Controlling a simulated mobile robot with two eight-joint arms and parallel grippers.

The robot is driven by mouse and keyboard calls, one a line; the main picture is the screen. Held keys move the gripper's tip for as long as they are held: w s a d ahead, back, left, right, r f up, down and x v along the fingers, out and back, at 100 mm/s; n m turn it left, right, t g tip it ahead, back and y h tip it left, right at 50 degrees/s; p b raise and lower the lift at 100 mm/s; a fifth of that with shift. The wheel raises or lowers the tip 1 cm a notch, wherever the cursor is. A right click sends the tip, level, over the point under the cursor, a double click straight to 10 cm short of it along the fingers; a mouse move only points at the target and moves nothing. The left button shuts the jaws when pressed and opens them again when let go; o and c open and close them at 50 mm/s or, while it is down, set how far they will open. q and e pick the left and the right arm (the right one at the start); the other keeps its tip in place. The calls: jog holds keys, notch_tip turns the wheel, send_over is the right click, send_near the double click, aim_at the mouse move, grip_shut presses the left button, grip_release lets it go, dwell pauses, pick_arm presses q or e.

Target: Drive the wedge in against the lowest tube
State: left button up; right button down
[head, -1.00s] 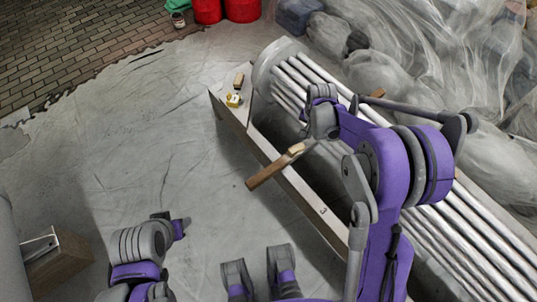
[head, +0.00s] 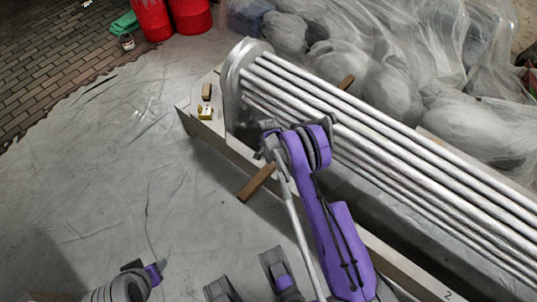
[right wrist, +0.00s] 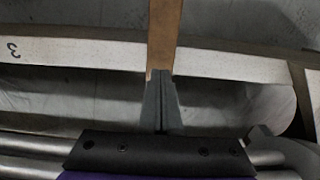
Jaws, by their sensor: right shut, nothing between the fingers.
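A brown timber (head: 257,183) lies across under the stacked pale tubes (head: 390,140), its near end sticking out over the white-faced board (head: 375,245). Its far end (head: 347,82) shows behind the stack. My right gripper (head: 270,153) is at the near side of the tubes, above this timber. In the right wrist view its fingers (right wrist: 160,90) are shut and empty, with tips at the timber (right wrist: 163,35). A small pale edge shows at the tips; I cannot tell if it is the wedge. My arm hides that spot in the head view. My left gripper (head: 148,274) is low at left.
Red containers (head: 172,17) stand at the back left. Plastic-covered heaps (head: 390,60) lie behind the tubes. The sheeted floor (head: 110,180) at left is clear.

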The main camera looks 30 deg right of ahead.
aim_at(273, 163)
notch_tip(273, 163, down, 4)
jog(key=shift+w+d+r+b, duration=0.15)
jog(key=shift+w+d, duration=0.1)
jog(key=shift+d, duration=0.4)
jog(key=shift+w+d+b, duration=0.15)
jog(key=shift+w+d, duration=0.1)
jog(key=shift+d, duration=0.35)
jog(key=shift+w+d, duration=0.3)
jog(key=shift+d, duration=0.25)
jog(key=d+b, duration=0.1)
jog(key=d, duration=0.1)
jog(key=w+d+b, duration=0.1)
jog(key=d, duration=0.1)
jog(key=w+d+b, duration=0.1)
jog(key=d+b, duration=0.1)
jog(key=shift+w, duration=0.2)
jog(key=shift+w+d, duration=0.15)
jog(key=shift+d, duration=0.1)
jog(key=shift+r, duration=0.1)
jog(key=shift+a, duration=0.1)
